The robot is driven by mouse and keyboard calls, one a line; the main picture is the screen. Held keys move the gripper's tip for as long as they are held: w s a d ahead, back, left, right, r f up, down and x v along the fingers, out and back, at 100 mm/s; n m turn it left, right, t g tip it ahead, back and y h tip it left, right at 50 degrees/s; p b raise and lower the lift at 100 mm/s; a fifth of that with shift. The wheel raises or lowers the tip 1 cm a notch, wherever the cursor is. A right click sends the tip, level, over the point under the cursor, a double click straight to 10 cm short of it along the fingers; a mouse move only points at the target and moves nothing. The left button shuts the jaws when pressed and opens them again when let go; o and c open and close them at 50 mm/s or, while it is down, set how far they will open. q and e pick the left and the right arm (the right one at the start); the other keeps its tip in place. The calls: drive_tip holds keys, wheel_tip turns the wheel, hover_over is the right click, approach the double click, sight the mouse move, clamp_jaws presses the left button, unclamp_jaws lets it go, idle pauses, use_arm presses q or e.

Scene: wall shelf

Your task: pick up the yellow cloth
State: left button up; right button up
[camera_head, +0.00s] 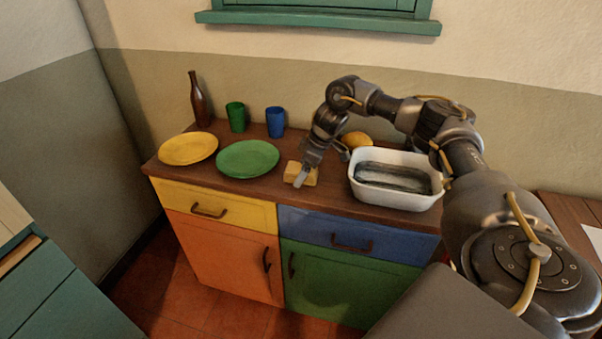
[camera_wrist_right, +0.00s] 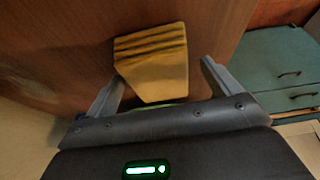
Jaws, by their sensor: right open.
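The yellow cloth (camera_head: 292,170) is a small folded block on the wooden counter top, between the green plate and the white basin. My right gripper (camera_head: 318,177) is right at the cloth in the head view and partly covers it. In the right wrist view the cloth (camera_wrist_right: 152,62) shows its layered folds and lies between and just ahead of the two spread fingers of my right gripper (camera_wrist_right: 160,80). The fingers are open, with a gap on both sides of the cloth. My left gripper is not in view.
A white basin (camera_head: 395,199) with grey contents stands right of the cloth, and a yellow-orange fruit (camera_head: 356,139) lies behind it. A green plate (camera_head: 248,159), yellow plate (camera_head: 188,148), green cup (camera_head: 236,117), blue cup (camera_head: 275,122) and brown bottle (camera_head: 199,100) stand to the left.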

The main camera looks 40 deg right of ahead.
drive_tip(key=shift+f, duration=0.1)
idle(0.4)
drive_tip(key=c, duration=1.1)
drive_tip(key=shift+o, duration=0.2)
